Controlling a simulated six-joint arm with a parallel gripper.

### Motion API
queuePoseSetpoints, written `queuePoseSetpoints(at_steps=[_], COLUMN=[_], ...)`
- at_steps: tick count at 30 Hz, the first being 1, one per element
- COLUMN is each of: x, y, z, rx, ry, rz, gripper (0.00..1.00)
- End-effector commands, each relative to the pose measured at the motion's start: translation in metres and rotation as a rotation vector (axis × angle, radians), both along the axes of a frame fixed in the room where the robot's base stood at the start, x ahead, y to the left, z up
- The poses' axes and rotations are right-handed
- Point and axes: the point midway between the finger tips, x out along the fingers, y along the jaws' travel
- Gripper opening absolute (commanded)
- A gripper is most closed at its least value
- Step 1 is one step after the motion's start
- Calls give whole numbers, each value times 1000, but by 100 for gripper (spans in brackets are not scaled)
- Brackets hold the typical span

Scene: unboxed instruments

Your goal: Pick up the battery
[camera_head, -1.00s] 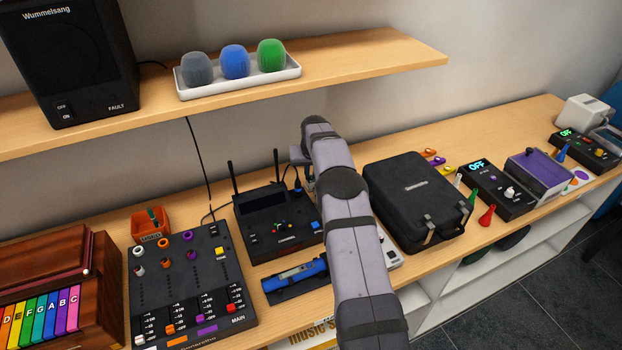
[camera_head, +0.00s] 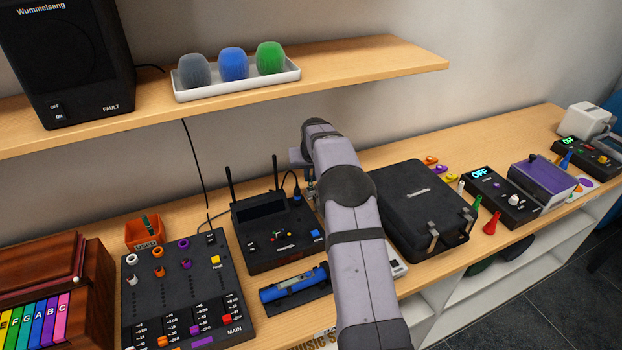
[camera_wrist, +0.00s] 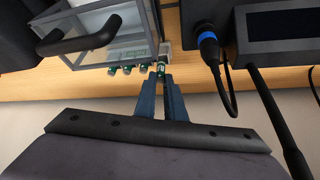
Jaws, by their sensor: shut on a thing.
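My gripper (camera_wrist: 160,80) shows in the wrist view, its two dark fingers shut on a small green battery (camera_wrist: 160,68) at their tips. Several similar green-ended batteries (camera_wrist: 127,70) sit in a row just left of it, beside a clear-walled case (camera_wrist: 120,45) with a black handle. I cannot tell whether the held battery is clear of the wooden surface. In the head view my arm hides the batteries and most of the gripper.
A black console with antennas (camera_head: 270,240) stands left of my arm, its cable plug (camera_wrist: 208,45) close to the gripper. A black hard case (camera_head: 415,205) is to the right. An orange box (camera_head: 144,232) marked "USED" stands at the left, behind a mixer (camera_head: 180,290). A shelf (camera_head: 370,70) hangs above.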

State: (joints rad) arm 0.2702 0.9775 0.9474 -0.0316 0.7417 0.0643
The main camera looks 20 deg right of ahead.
Motion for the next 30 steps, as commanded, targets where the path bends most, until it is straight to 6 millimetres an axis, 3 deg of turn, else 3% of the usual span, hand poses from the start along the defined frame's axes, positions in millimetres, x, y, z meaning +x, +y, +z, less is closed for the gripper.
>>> queuePoseSetpoints(at_steps=[21,28,30], x=[-16,-30,-43], y=[5,10,14], z=[-6,55,53], rx=[-69,-70,-67], ry=[-208,-217,-207], rz=[1,1,1], gripper=[0,0,0])
